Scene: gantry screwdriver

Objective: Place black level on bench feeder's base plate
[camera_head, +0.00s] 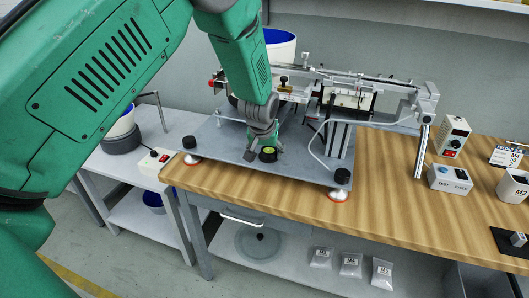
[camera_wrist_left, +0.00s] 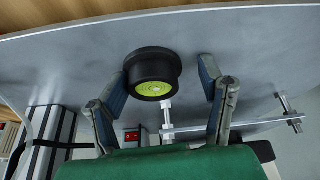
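The black level (camera_head: 268,155) is a short black cylinder with a yellow-green bubble face. It appears to rest on the grey base plate (camera_head: 222,142) of the bench feeder, near its front edge. In the left wrist view the level (camera_wrist_left: 151,74) stands between the two fingers, closer to the left finger, against the plate (camera_wrist_left: 60,62). My left gripper (camera_head: 264,146) is right over the level from behind. In its wrist view the gripper (camera_wrist_left: 164,82) is open, with a gap to the right finger. My right gripper is not in view.
The feeder's rail mechanism (camera_head: 350,95) stands at the back of the plate. A black knob (camera_head: 342,176) marks the front right corner. A test cycle box (camera_head: 450,179) and a control box (camera_head: 453,136) stand on the wooden bench (camera_head: 400,205). Its front strip is clear.

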